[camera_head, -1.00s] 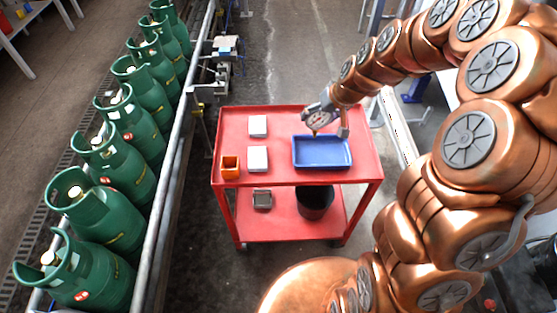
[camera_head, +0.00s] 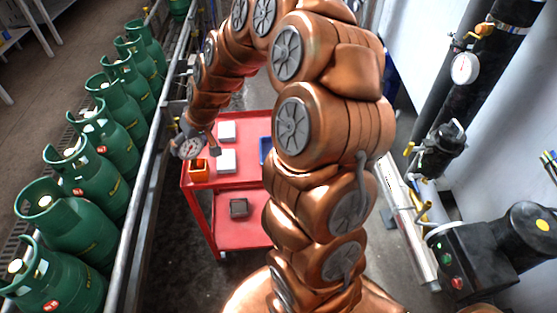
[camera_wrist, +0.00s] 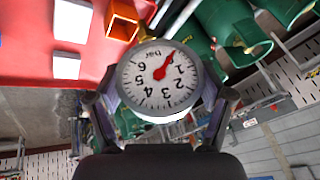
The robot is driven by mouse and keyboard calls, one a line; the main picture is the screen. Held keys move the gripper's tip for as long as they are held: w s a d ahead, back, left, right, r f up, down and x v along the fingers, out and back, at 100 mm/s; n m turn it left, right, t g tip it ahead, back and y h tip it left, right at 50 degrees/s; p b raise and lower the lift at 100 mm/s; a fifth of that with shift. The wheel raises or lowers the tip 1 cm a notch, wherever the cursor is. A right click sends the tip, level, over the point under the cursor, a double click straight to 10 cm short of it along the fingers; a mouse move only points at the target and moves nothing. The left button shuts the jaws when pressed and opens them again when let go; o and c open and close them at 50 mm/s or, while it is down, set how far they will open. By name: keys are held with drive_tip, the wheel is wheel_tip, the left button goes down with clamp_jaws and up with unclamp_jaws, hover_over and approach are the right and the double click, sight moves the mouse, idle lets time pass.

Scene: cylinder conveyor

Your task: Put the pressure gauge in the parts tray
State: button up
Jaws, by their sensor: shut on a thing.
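The pressure gauge (camera_head: 189,148), round with a white dial and red needle, is held in my gripper (camera_head: 195,137). In the wrist view the gauge (camera_wrist: 150,90) sits between the two fingers, its dial facing the camera. My gripper is shut on it. In the head view it appears at the trolley's left edge, beside the orange bin (camera_head: 198,171) and overlapping the conveyor side; its exact height is hard to tell. A blue tray (camera_head: 265,150), likely the parts tray, shows only its left end. My arm hides the rest.
The red trolley (camera_head: 240,185) carries two white boxes (camera_head: 227,131) on top and a grey container (camera_head: 239,208) below. Green cylinders (camera_head: 108,148) line the conveyor rail (camera_head: 137,190) at left. Pipes and a black machine (camera_head: 480,255) stand at right.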

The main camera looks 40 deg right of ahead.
drive_tip(key=s+d+f+m+h+b, duration=0.2)
drive_tip(key=s+d+f+m+b, duration=0.25)
drive_tip(key=s+d+b, duration=0.45)
drive_tip(key=s+d+f+m+h+b, duration=0.1)
drive_tip(key=s+d+f+m+b, duration=0.2)
drive_tip(key=s+d+f+b, duration=0.55)
drive_tip(key=shift+t, duration=0.4)
drive_tip(key=shift+w+d+f+p, duration=0.3)
drive_tip(key=shift+w+d+p, duration=0.65)
drive_tip(key=shift+w+d, duration=1.3)
drive_tip(key=shift+w+d+f+p, duration=0.3)
drive_tip(key=shift+w+d+p, duration=1)
drive_tip(key=shift+d, duration=1.6)
drive_tip(key=shift+w+d+f+p, duration=0.3)
drive_tip(key=shift+w+d+p, duration=0.3)
drive_tip(key=shift+w+d, duration=1.85)
drive_tip(key=shift+s+f, duration=0.15)
drive_tip(key=shift+f, duration=0.1)
drive_tip(key=o, duration=1.6)
drive_tip(key=shift+r, duration=0.1)
